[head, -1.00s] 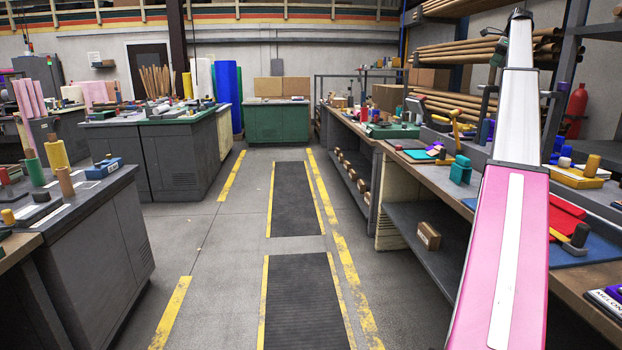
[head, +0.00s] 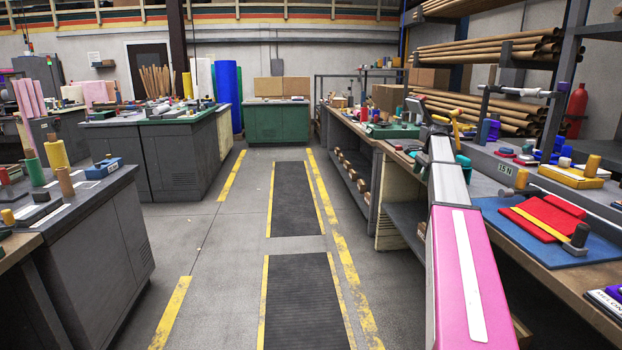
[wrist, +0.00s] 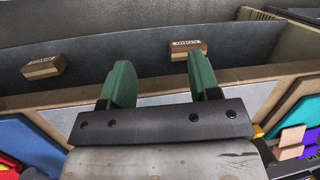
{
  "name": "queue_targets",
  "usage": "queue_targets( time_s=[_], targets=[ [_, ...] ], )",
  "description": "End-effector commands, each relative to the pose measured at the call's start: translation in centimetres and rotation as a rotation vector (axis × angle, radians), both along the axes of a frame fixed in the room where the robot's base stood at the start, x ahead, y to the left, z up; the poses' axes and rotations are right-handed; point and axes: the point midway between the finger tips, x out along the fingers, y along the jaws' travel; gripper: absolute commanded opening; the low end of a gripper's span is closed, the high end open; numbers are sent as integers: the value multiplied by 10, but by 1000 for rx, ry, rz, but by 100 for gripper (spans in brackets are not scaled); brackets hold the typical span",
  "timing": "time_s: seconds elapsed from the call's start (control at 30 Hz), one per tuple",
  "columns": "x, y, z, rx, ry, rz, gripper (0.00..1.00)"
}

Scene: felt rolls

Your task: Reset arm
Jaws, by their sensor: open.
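My gripper (wrist: 160,75) shows in the wrist view with its two green fingers apart and nothing between them. It is over the wooden front edge (wrist: 162,84) of a bench, with a grey lower shelf beyond. In the head view my pink and white arm reaches forward along the right-hand bench (head: 560,262). My gripper is hard to make out there at the arm's far end.
A red felt piece (head: 545,216) lies on a blue mat (head: 488,206) right of my arm, near a yellow-handled tool (head: 571,177). Small cardboard boxes (wrist: 42,66) sit on the lower shelf. The floor aisle (head: 230,255) left of the bench is clear.

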Motion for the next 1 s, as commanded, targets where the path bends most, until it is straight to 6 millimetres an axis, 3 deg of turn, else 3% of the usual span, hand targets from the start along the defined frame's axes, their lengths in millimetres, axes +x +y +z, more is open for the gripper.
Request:
queue_targets(
  time_s=[0.03,0.2,0.37,0.5,0.8,0.9,1.0],
  targets=[
    [-24,24,-28,-12,-1,54,56],
    [-77,85,-105,-63,-14,257,56],
    [-138,139,-171,-110,-24,464,56],
    [-200,182,-220,-150,-31,657,56],
    [-339,253,-295,-224,-42,1077,56],
    [-375,265,-308,-241,-43,1189,56],
    [-397,274,-316,-253,-46,1268,56]
  ],
)
